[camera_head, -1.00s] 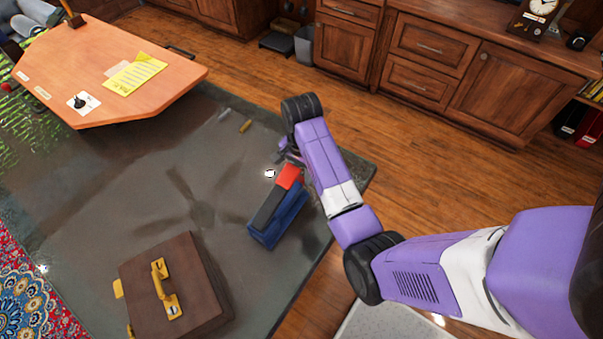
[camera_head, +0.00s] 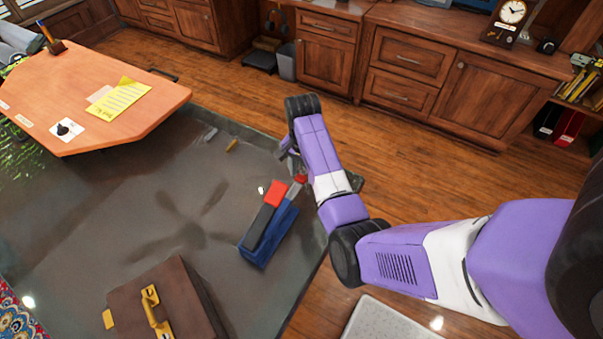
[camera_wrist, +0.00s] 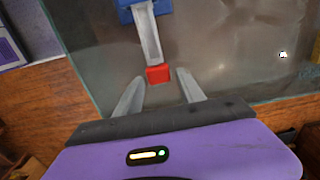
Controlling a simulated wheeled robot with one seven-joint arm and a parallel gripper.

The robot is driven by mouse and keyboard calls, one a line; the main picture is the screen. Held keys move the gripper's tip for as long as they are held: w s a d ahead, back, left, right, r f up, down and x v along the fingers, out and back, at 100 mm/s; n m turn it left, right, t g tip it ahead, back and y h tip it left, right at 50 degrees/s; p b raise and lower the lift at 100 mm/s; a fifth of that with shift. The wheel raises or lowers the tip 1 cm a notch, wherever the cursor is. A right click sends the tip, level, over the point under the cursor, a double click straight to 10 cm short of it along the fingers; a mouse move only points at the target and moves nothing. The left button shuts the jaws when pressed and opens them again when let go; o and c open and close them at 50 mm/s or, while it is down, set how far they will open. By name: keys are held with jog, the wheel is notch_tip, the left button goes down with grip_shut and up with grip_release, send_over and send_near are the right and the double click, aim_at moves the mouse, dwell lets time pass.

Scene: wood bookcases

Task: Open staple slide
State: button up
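The stapler lies on the glass-like dark table top, with a blue base (camera_head: 268,238), a dark upper arm (camera_head: 259,226) and a red front cap (camera_head: 275,192). A grey staple slide (camera_head: 294,190) sticks out of its front, ending in a red tip (camera_head: 300,179). In the wrist view the blue base (camera_wrist: 146,12) is at the top edge, and the slide (camera_wrist: 149,40) runs down to the red tip (camera_wrist: 157,74). My gripper (camera_wrist: 160,76) is open, its fingers apart on either side of the red tip with gaps visible. In the head view my arm hides most of the gripper.
A brown briefcase (camera_head: 172,300) lies left of the stapler. An orange wooden desk (camera_head: 95,100) stands at upper left. Wood cabinets (camera_head: 440,70) line the back; the table's middle is clear.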

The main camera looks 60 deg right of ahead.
dwell(0.3)
jog(key=shift+r+b, duration=0.35)
jog(key=shift+r, duration=3.55)
